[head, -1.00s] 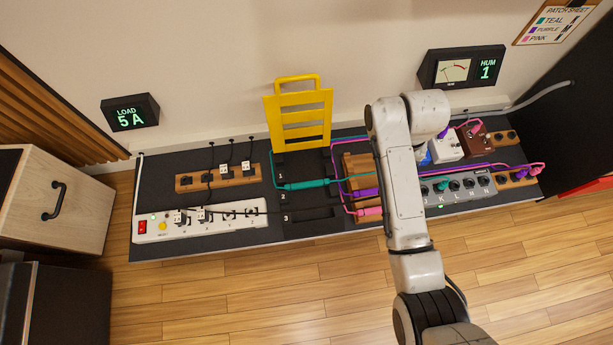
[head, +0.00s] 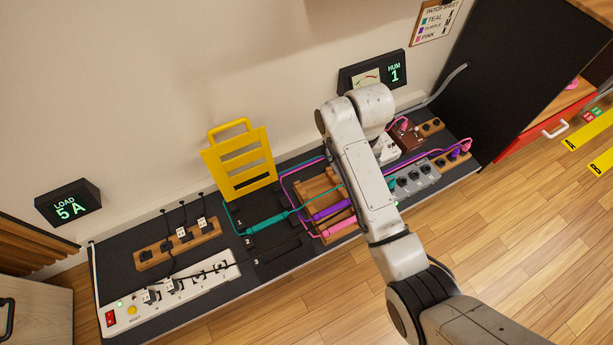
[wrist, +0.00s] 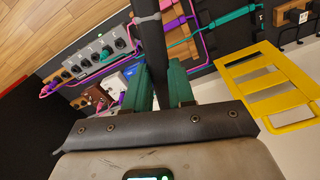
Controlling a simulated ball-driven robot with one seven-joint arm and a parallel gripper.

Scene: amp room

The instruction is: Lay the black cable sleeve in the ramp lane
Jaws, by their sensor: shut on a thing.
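The black cable sleeve (wrist: 151,45) is a dark tube with a pale band near its upper end in the wrist view. My gripper (wrist: 157,80) has teal fingers shut on it, one on each side. In the head view my arm hides the gripper and the sleeve. The cable ramp (head: 262,258) lies on the dark board with numbered lanes and its yellow slatted lid (head: 238,165) standing open behind. A teal sleeve (head: 267,225) lies by the lane marked 2. The dark lane (head: 280,251) in front of it looks empty.
Right of the ramp, a wooden rack (head: 318,187) holds purple (head: 332,210) and pink (head: 342,225) sleeves. A white power strip (head: 172,290) and wooden socket block (head: 179,244) are on the left. Floor in front is clear.

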